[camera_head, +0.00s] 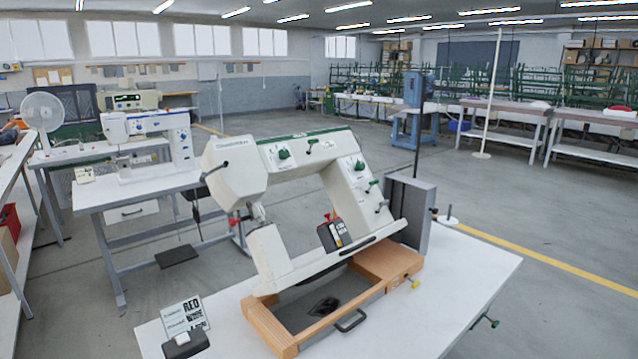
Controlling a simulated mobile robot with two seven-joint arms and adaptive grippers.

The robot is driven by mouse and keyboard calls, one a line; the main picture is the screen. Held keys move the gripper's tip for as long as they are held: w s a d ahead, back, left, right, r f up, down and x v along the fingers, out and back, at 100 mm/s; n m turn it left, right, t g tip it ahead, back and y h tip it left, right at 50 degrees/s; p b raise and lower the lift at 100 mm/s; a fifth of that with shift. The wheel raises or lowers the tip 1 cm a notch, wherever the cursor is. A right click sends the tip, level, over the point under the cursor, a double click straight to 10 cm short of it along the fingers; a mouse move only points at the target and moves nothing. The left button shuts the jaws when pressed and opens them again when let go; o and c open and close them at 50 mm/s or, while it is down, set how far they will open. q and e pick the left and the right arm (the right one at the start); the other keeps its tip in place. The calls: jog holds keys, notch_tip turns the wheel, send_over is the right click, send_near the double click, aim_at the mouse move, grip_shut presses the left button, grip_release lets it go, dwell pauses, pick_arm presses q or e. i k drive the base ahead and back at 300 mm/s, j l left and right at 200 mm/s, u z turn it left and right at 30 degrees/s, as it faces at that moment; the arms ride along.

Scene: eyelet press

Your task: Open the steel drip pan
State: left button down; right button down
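The steel drip pan (372,292) is a dark grey shallow tray set in the wooden base frame (270,325) under the tilted white machine (345,195). A dark bar handle (351,322) is on its front edge, facing me. A dark patch or piece (324,306) lies on the pan floor. The machine's arm and lower plate hide the pan's rear part. I cannot tell whether the pan is pulled out at all. Neither of my grippers is in view.
The machine stands on a white table (440,300) with clear surface right of it. A small sign on a stand (186,325) is at the front left. A sewing table (130,190) stands behind left.

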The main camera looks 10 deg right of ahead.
aim_at(296, 313)
jog(key=l, duration=0.3)
jog(key=k+l+u, duration=0.1)
jog(key=l, duration=0.15)
jog(key=l+z, duration=0.1)
jog(key=l, duration=0.6)
jog(key=i+l+z, duration=0.1)
jog(key=l, duration=0.55)
